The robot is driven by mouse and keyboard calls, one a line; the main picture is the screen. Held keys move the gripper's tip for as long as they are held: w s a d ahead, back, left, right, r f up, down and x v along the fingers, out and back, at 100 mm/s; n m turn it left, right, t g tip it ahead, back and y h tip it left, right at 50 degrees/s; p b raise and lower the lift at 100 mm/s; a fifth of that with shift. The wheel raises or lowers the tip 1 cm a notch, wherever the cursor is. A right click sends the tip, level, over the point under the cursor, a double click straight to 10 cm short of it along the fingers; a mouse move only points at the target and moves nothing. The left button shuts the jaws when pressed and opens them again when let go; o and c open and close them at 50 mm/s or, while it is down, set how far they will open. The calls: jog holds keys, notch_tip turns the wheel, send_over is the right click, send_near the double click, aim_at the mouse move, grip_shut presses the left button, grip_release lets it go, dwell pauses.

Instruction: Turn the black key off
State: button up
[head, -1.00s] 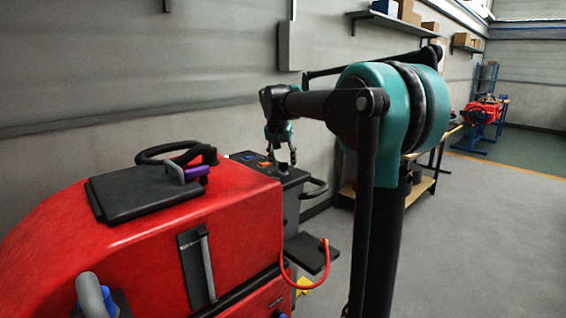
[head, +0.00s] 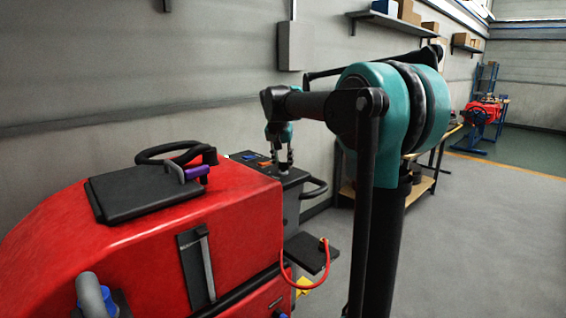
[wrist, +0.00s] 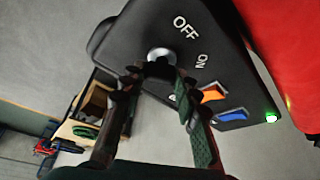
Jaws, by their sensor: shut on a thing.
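The black control panel (wrist: 140,25) fills the upper middle of the wrist view, with white OFF and ON labels around a silver key switch (wrist: 159,54). The black key (wrist: 160,69) shows as a dark shape at that switch, between my fingertips. My gripper (wrist: 157,73) is shut on it; the fingers partly hide it, so I cannot tell exactly where it points. In the head view my gripper (head: 280,164) points down at the panel (head: 292,178), and the key is hidden there.
An orange switch (wrist: 212,94), a blue switch (wrist: 233,115) and a lit green lamp (wrist: 271,118) are close beside my fingers. The red scrubber body (head: 150,235) is left of the panel. A grey wall (head: 200,70) stands behind; the floor at right is open.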

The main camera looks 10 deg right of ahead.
jog(key=n, duration=0.2)
jog(key=n+y, duration=0.1)
jog(key=n, duration=0.1)
jog(key=n+y, duration=0.1)
jog(key=shift+d+n, duration=0.25)
jog(key=shift+n, duration=0.15)
jog(key=n+y, duration=0.2)
jog(key=n, duration=0.3)
jog(key=shift+d+n, duration=0.1)
jog(key=shift+n, duration=0.2)
jog(key=shift+g, duration=0.3)
jog(key=o, duration=1.2)
jog(key=shift+c, duration=0.2)
jog(key=shift+r, duration=0.1)
jog(key=v, duration=1.1)
jog(key=shift+s+d+r, duration=0.15)
jog(key=shift+d+r, duration=0.1)
jog(key=shift+r, duration=0.05)
